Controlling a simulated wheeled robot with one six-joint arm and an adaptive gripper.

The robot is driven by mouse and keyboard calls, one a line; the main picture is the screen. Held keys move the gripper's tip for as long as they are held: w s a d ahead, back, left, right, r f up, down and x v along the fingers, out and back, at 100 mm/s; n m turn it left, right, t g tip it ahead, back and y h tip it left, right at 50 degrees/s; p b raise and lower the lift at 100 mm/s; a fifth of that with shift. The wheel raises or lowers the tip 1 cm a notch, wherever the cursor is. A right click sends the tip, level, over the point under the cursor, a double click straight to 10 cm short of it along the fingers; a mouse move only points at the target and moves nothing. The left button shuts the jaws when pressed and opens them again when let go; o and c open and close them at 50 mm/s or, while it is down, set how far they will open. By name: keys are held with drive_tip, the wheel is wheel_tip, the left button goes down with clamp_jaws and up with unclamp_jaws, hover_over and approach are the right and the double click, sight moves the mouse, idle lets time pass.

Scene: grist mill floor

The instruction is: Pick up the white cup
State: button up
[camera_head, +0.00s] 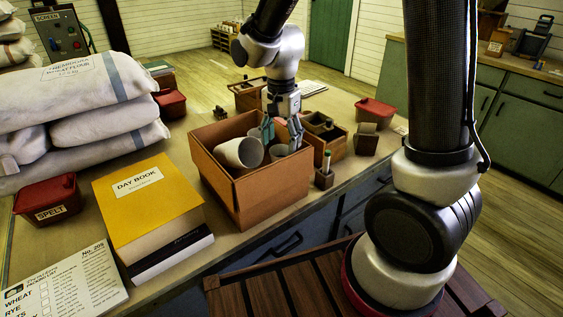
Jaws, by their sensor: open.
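An open wooden box (232,191) stands on the table. The box's near walls hide the lower parts of both cups.
A yellow day book (145,205) and a red spelt tin (48,200) lie left of the box, with flour sacks (75,95) behind. A divided wooden tray (325,132), a small holder (324,178) and a red tin (374,112) stand to the right.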

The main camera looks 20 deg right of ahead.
sight(281, 152)
drive_tip(key=f, duration=0.5)
drive_tip(key=shift+w+f, duration=0.1)
drive_tip(key=shift+w, duration=0.1)
drive_tip(key=c, duration=0.5)
